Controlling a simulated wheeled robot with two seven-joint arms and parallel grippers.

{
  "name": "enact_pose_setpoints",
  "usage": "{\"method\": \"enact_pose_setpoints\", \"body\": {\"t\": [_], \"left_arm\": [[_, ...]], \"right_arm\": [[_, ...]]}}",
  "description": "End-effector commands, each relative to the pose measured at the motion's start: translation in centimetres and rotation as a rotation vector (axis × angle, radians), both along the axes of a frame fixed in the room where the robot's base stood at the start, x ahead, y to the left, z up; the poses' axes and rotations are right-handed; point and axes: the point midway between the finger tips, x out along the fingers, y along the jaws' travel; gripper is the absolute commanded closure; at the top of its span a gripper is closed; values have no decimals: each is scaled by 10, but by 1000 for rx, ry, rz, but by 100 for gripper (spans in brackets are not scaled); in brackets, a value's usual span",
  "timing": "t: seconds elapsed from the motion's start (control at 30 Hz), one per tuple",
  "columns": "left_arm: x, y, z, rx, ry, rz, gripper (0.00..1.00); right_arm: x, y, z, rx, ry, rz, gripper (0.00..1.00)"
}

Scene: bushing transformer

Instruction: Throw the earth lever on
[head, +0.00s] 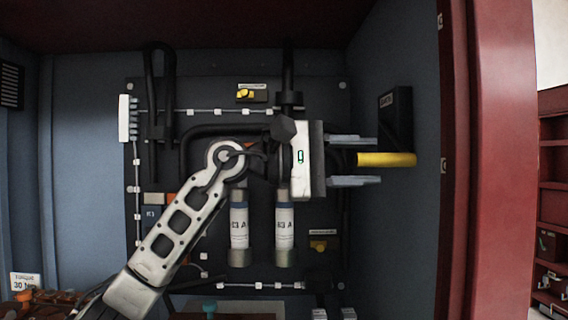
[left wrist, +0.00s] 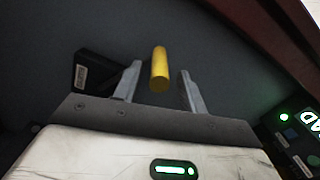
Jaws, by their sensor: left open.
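The earth lever is a yellow bar (head: 386,159) that sticks out from a black mount (head: 396,118) on the right inner wall of the cabinet. In the left wrist view the yellow bar (left wrist: 160,70) points toward the camera, and the labelled black mount (left wrist: 92,72) is to its left. My left gripper (head: 354,160) is open, one finger above and one below the lever's near end in the head view. In the left wrist view the bar lies between the two fingers (left wrist: 161,85), with gaps on both sides. My right gripper is not in view.
A dark back panel (head: 215,125) carries black cables, two labelled cylinders (head: 284,225) and small yellow fittings (head: 251,94). The red cabinet edge (head: 480,160) stands to the right of the lever. Beyond it are red shelves (head: 553,200).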

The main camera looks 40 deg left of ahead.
Motion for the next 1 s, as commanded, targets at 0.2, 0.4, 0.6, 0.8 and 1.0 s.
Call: {"method": "enact_pose_setpoints", "body": {"t": [0.2, 0.4, 0.6, 0.8, 1.0], "left_arm": [[-32, 43, -3, 1, 1, 7, 59], [-61, 79, -4, 2, 3, 6, 59], [-80, 101, -2, 1, 3, 5, 59], [-87, 108, -1, 1, 2, 0, 59], [-87, 109, -1, 1, 2, 1, 59]], "right_arm": [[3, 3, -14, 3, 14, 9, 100], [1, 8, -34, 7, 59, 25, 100], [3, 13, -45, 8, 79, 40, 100], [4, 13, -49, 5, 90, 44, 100], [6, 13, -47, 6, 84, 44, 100]]}}
